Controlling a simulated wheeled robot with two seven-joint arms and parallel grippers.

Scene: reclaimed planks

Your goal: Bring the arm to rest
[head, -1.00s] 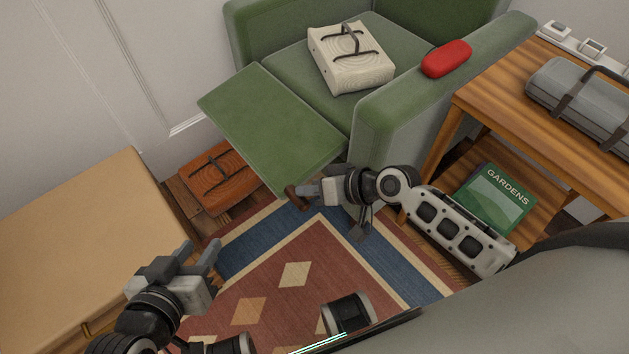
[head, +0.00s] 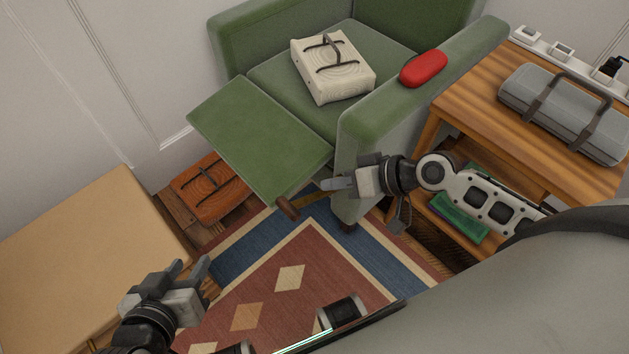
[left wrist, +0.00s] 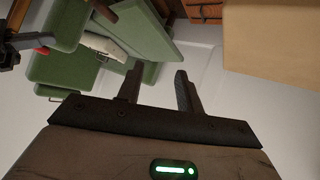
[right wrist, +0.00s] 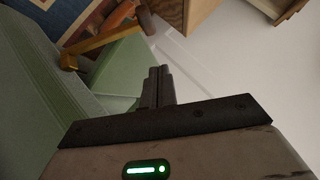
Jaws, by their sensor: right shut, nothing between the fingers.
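My right arm reaches in from the right in the head view. Its gripper (head: 328,184) is in front of the green armchair's (head: 362,130) arm and beside the flat green panel (head: 262,138). Its fingers are together and empty, also in the right wrist view (right wrist: 159,72). My left gripper (head: 191,264) hangs over the rug's edge, near the tan box-like surface at lower left. Its two fingers stand apart with nothing between them, as the left wrist view (left wrist: 159,72) also shows.
A cream bag (head: 332,72) and a red case (head: 423,68) rest on the armchair. A wooden side table (head: 470,100) bears a grey case (head: 560,108). An orange case (head: 209,190) lies on the floor. The tan surface (head: 90,255) is left; the patterned rug (head: 270,270) is mostly clear.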

